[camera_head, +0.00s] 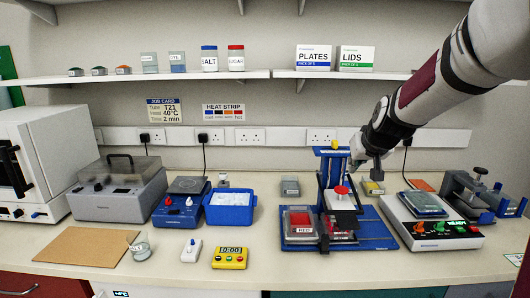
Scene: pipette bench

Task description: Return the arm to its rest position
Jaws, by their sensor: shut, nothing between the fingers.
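My arm comes in from the upper right, white with a dark red band and dark joints. My gripper (371,167) is at its lower end, above the back right of the blue pipette stand (333,180). It is shut and holds nothing. Its fingertips are small and partly dark in this view. I cannot tell whether it touches the stand.
A shelf (180,77) with jars and boxes runs along the wall behind. A white device with knobs (432,234) is at right, a blue ice box (230,212) left. The front counter has free room.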

